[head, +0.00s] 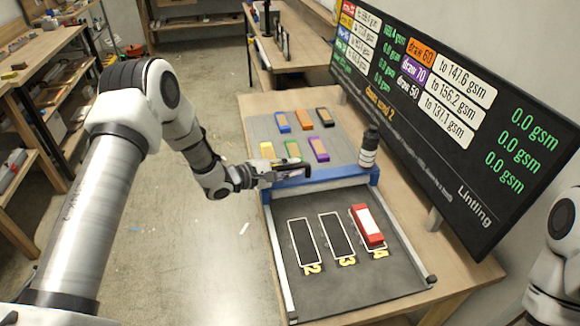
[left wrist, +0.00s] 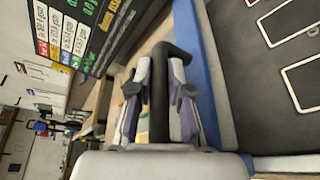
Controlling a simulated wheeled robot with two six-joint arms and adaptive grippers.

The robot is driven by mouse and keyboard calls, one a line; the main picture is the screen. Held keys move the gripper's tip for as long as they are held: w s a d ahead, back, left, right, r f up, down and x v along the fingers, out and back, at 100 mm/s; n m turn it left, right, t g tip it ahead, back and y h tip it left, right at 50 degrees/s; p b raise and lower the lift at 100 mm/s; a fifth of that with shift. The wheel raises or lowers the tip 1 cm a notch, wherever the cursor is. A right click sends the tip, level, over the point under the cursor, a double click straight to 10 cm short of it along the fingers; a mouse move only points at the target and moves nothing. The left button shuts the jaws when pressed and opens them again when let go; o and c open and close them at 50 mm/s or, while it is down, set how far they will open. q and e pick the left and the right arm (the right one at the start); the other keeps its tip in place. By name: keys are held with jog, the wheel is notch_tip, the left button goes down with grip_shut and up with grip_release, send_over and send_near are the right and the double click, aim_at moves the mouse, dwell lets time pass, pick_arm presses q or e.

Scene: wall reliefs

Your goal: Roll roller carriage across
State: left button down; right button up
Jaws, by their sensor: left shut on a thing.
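The roller carriage is a blue bar (head: 325,182) that spans the grey board between two pale side rails. It lies between the upper pad area and the numbered slots. My left gripper (head: 272,172) is at the bar's left end, in front of the upper mat. In the left wrist view its fingers (left wrist: 160,105) are closed around a black bent handle (left wrist: 160,75), with the blue bar (left wrist: 205,80) beside them. A red block with a white top (head: 368,225) lies in slot 4. My right gripper is out of view.
Blue, orange, black, yellow, green and purple pads (head: 303,120) lie on the upper mat. Slots 2 (head: 303,243) and 3 (head: 337,235) are empty. A black-and-white cylinder (head: 369,148) stands by the bar's right end. A large screen (head: 450,110) stands along the right edge.

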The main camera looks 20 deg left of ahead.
pick_arm(q)
jog(key=shift+w+a, duration=0.1)
jog(key=c, duration=1.1)
grip_release()
jog(key=shift+w, duration=0.1)
jog(key=shift+w+a+f, duration=0.1)
jog(key=shift+w+f, duration=0.25)
jog(key=shift+w, duration=0.1)
jog(key=shift+s+r, duration=0.15)
jog(key=shift+s, duration=0.05)
jog(key=v, duration=1.1)
jog(key=shift+s+a, duration=0.2)
jog(key=shift+a, duration=0.1)
